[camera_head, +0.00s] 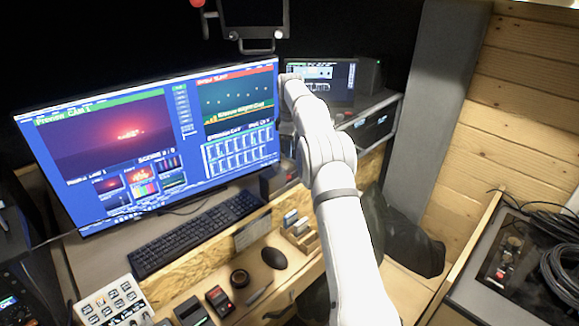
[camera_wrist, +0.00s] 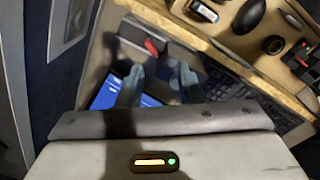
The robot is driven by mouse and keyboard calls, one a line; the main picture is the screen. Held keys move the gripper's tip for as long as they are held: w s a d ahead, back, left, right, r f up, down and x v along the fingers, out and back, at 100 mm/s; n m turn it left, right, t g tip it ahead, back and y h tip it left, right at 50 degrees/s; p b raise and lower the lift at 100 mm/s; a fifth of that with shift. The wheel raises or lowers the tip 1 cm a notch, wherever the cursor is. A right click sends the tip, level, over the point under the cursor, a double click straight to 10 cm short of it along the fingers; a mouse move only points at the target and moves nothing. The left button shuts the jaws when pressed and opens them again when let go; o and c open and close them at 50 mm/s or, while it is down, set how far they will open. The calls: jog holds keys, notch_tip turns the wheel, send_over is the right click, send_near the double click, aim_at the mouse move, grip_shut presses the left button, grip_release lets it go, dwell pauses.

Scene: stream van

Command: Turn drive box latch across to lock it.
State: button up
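A small red lever, which looks like the drive box latch (camera_wrist: 151,47), shows in the wrist view on a dark grey box (camera_wrist: 180,55). A dark box (camera_head: 273,181), likely the same drive box, stands at the lower right of the big monitor in the head view, partly behind my arm. The latch is not discernible there. My gripper (camera_wrist: 159,75) has its two fingers apart with nothing between them. The red lever appears just beyond the fingertips, nearer the left finger. I cannot tell its exact turn angle. My gripper is hidden behind my arm in the head view.
The big monitor (camera_head: 150,140) stands left of my arm, with a keyboard (camera_head: 195,235) before it. A wooden ledge holds a mouse (camera_head: 274,258) and several small items. A dark rack (camera_head: 372,125) is behind my arm at the right.

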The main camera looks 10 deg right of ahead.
jog(key=w+f+n, duration=0.1)
jog(key=w+f+n+p, duration=0.1)
jog(key=f+n, duration=0.2)
jog(key=n, duration=0.1)
jog(key=shift+w+d+f+p, duration=0.1)
jog(key=shift+w+f+p, duration=0.15)
jog(key=shift+w+p, duration=0.15)
jog(key=shift+f+p, duration=0.4)
jog(key=shift+f, duration=3.55)
jog(key=shift+c, duration=0.4)
grip_shut()
